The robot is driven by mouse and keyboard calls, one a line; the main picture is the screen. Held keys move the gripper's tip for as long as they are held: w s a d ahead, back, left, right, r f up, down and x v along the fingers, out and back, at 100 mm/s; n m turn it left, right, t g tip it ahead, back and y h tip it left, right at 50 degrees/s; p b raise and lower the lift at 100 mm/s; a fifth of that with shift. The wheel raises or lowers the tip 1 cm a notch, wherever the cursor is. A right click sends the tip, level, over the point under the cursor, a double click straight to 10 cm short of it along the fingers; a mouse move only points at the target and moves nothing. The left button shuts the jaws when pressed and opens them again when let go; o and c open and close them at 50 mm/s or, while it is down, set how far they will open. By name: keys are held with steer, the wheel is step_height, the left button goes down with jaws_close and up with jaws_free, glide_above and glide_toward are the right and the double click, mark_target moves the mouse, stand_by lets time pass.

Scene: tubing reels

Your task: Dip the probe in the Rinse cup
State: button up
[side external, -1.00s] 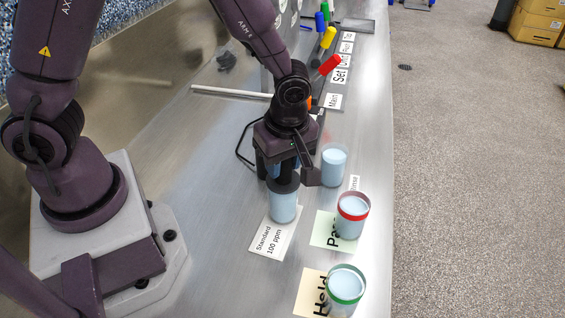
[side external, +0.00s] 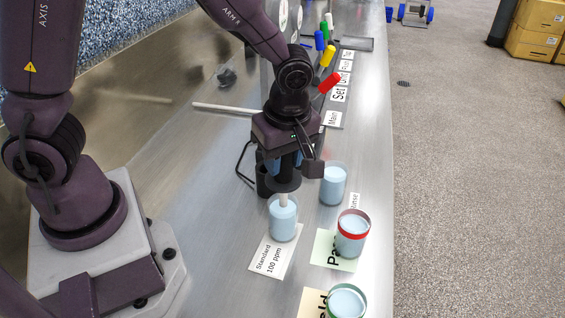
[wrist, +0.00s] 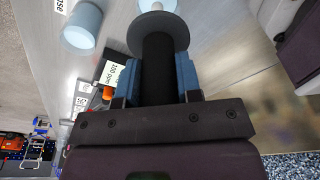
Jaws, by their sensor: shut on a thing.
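My gripper (side external: 283,163) is shut on the probe and holds it upright; its blue pads flank the black handle in the wrist view (wrist: 158,75). The probe has a dark round collar (side external: 283,185) and a pale tip (side external: 284,200). The tip is at the mouth of the clear cup of pale blue liquid (side external: 283,222) on the Standard 100 ppm card; I cannot tell whether it still touches the liquid. The Rinse cup (side external: 333,187), also holding pale blue liquid, stands just right of the gripper, beside its Rinse label (side external: 355,203). It also shows in the wrist view (wrist: 82,27).
A red-rimmed cup (side external: 352,236) and a green-rimmed cup (side external: 346,302) stand nearer the camera on cards. A dark holder (side external: 264,182) stands behind the Standard cup. Coloured-handled valves (side external: 328,84) and a white rod (side external: 225,108) lie farther back.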

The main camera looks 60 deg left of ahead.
steer(key=shift+r, duration=2.05)
steer(key=shift+a+f, duration=0.15)
steer(key=w+a+f, duration=0.1)
steer(key=w+a, duration=0.2)
steer(key=w, duration=1.2)
step_height(320, 180, down, 9)
steer(key=shift+r, duration=0.2)
steer(key=shift+s+d, duration=0.1)
stand_by(0.4)
